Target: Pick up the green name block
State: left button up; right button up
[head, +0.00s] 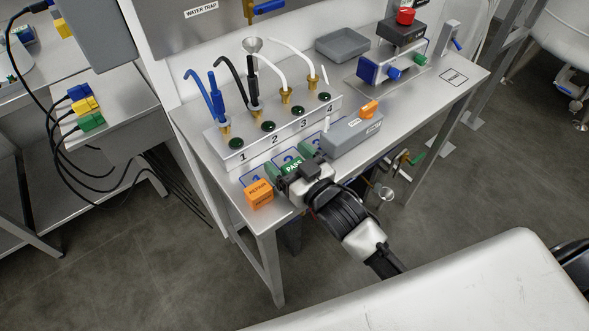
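The green block marked PASS (293,164) sits near the front edge of the steel bench, on the printed numbered squares. My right gripper (290,176) reaches in from the lower right and is right at the block, covering its near side. Green shows around the gripper's dark front parts. The fingertips are mostly hidden, so I cannot tell whether they are closed on the block or only beside it. My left gripper is not in view.
An orange REPAIR block (259,193) stands just left of the gripper. A grey box (350,134) with an orange piece (370,108) lies to the right. Behind is a numbered manifold (274,133) with hoses. A grey tray (342,45) is farther back.

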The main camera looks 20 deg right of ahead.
jog(key=c, duration=0.9)
jog(key=shift+r, duration=0.5)
jog(key=shift+s+r, duration=0.1)
jog(key=shift+r, duration=0.15)
jog(key=b+v, duration=0.2)
jog(key=v, duration=1.5)
jog(key=shift+s+d, duration=0.25)
jog(key=shift+d, duration=0.05)
